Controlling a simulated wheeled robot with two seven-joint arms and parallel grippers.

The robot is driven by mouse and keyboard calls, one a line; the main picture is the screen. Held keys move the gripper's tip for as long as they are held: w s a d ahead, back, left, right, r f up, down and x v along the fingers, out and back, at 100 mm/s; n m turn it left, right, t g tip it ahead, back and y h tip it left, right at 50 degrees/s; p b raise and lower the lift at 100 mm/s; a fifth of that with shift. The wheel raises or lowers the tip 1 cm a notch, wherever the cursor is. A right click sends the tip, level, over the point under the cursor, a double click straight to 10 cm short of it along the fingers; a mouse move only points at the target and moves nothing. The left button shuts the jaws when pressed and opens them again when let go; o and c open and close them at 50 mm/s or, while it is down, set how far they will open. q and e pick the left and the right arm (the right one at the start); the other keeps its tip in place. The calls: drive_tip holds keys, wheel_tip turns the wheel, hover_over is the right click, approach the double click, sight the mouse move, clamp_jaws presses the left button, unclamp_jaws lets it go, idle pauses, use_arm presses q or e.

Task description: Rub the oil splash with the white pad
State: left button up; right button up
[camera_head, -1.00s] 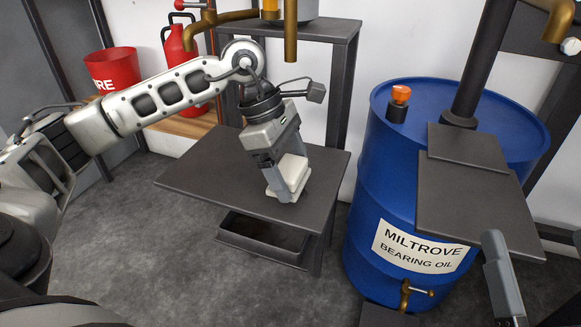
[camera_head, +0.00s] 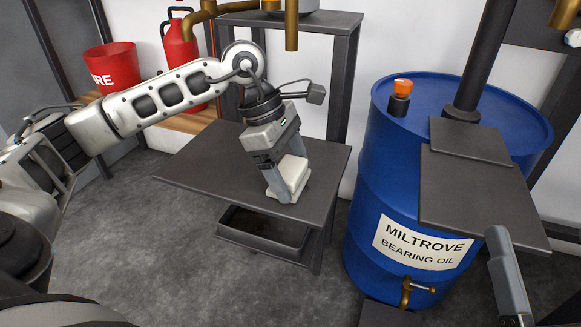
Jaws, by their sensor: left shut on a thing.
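My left gripper (camera_head: 281,181) points down over the dark table (camera_head: 205,163) and is shut on the white pad (camera_head: 292,174). The pad is at the tabletop, near the table's right side; it seems to touch the surface. I see no oil splash on the bare parts of the table; whether any lies beneath the pad is hidden. Part of my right gripper (camera_head: 509,277) shows at the lower right edge, and its fingers cannot be made out well enough to judge.
A blue oil drum (camera_head: 375,200) with a brass tap (camera_head: 407,290) stands right of the table. A dark tray (camera_head: 262,231) sits below the tabletop. A red bucket (camera_head: 111,69) and a red extinguisher (camera_head: 181,48) stand at the back left. The table's left part is clear.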

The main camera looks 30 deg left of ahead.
sight(296, 156)
use_arm(q)
drive_tip(key=shift+f, duration=0.3)
drive_tip(key=shift+w+a+r+p, duration=0.1)
drive_tip(key=shift+w+a+p, duration=0.15)
drive_tip(key=shift+w, duration=0.6)
drive_tip(key=shift+w+a+r+p, duration=0.1)
drive_tip(key=shift+w+p, duration=0.1)
drive_tip(key=shift+w, duration=0.65)
drive_tip(key=shift+w+a+f, duration=0.1)
drive_tip(key=shift+w, duration=0.2)
drive_tip(key=shift+s+d+r, duration=0.1)
drive_tip(key=shift+s+d, duration=0.05)
drive_tip(key=shift+s, duration=0.5)
drive_tip(key=shift+s+d+r, duration=0.1)
drive_tip(key=shift+s+d, duration=0.05)
drive_tip(key=shift+s, duration=0.5)
drive_tip(key=shift+s+d+r, duration=0.1)
drive_tip(key=shift+s+d, duration=0.05)
drive_tip(key=shift+s, duration=0.5)
drive_tip(key=shift+a+f, duration=0.1)
drive_tip(key=shift+f, duration=0.1)
use_arm(e)
drive_tip(key=shift+w+f, duration=0.1)
drive_tip(key=shift+w, duration=0.05)
